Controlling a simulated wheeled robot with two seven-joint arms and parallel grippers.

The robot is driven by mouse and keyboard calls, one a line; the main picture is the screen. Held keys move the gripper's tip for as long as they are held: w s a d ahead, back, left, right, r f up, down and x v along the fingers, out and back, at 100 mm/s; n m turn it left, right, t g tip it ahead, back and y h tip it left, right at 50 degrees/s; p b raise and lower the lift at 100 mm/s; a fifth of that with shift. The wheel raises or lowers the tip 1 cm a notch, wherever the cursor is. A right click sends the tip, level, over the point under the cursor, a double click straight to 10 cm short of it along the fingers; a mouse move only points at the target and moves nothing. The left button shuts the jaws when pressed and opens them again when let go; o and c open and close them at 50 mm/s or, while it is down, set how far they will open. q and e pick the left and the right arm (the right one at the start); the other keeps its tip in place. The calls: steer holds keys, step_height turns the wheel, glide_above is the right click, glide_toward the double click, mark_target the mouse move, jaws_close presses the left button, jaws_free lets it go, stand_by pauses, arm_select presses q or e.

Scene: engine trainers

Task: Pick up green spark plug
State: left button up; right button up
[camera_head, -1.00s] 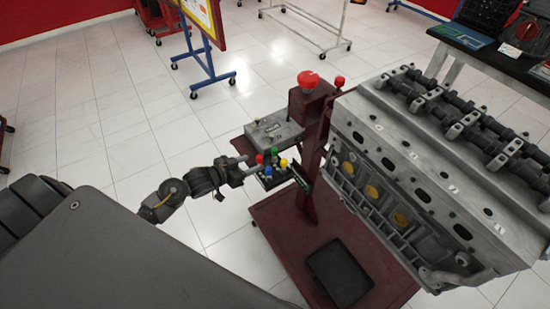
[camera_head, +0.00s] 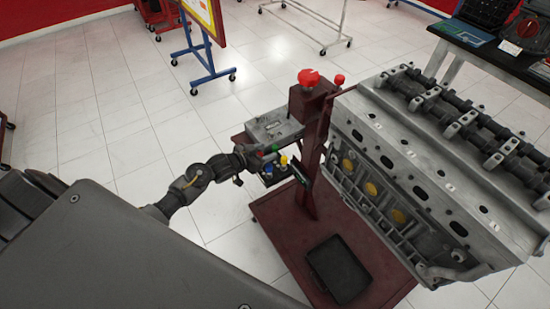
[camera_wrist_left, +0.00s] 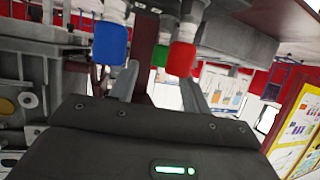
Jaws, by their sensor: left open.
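The green spark plug (camera_head: 275,149) stands in a small holder with red, blue (camera_head: 268,169) and yellow (camera_head: 284,160) plugs. In the left wrist view the green plug (camera_wrist_left: 160,54) shows beyond and between my fingertips, partly covered by the red plug (camera_wrist_left: 182,58). The blue plug (camera_wrist_left: 110,43) is by the left finger in that view. My left gripper (camera_wrist_left: 160,76) is open with nothing held; in the head view it (camera_head: 253,160) is just left of the plugs. Whether a finger touches a plug cannot be told. My right gripper is not in view.
The holder is fixed to a dark red stand with a red knob (camera_head: 308,78). A grey metal box (camera_head: 272,130) sits just behind the plugs. The large engine block (camera_head: 430,170) stands close to the right, with a black tray (camera_head: 340,270) below.

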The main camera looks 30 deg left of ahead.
mark_target(273, 149)
arm_select(q)
steer(key=x, duration=0.3)
steer(key=shift+w+d, duration=0.1)
steer(key=shift+w, duration=0.2)
jaws_close()
